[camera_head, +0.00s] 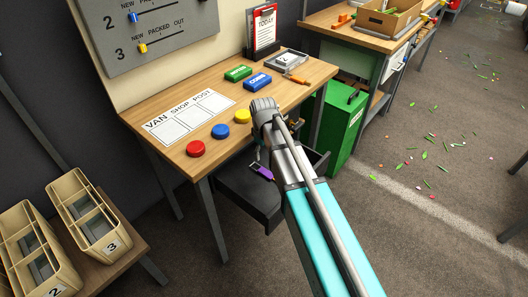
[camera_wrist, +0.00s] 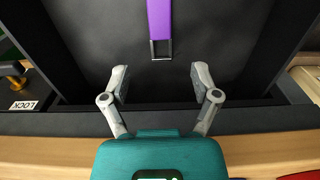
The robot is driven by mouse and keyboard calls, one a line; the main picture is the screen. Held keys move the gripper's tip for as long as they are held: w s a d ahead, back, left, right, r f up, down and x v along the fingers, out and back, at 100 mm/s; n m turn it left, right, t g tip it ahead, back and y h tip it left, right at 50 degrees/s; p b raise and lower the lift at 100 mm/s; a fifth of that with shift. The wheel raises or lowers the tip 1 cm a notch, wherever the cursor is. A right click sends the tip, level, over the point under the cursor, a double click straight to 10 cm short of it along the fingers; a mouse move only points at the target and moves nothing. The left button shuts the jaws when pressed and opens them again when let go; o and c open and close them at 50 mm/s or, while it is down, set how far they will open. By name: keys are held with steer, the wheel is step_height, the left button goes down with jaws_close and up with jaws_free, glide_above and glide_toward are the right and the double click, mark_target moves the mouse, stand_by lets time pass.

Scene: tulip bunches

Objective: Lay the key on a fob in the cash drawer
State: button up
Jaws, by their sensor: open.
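The cash drawer (camera_head: 238,196) is a dark open drawer under the front of the wooden table. In the wrist view, its dark floor (camera_wrist: 105,35) lies below my gripper. A purple fob (camera_wrist: 160,18) with a metal loop at its end lies in the drawer, ahead of my fingertips. It also shows as a small purple piece in the head view (camera_head: 262,172). I cannot make out a key on it. My gripper (camera_wrist: 160,85) is open with nothing between its fingers, apart from the fob. In the head view my arm hides part of the drawer.
The table (camera_head: 170,112) holds a red button (camera_head: 195,149), a blue button (camera_head: 220,131), a yellow button (camera_head: 243,116), and green (camera_head: 238,73) and blue (camera_head: 257,81) blocks. A green bin (camera_head: 338,125) stands right of the drawer. Tan crates (camera_head: 86,215) stand at left.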

steer(key=shift+r+p, duration=0.9)
steer(key=shift+r, duration=0.3)
steer(key=s+d+m, duration=0.5)
steer(key=s+d, duration=0.2)
steer(key=d, duration=0.3)
steer(key=s+d+m, duration=0.5)
steer(key=s+d, duration=0.2)
steer(key=d, duration=0.3)
steer(key=shift+d, duration=0.2)
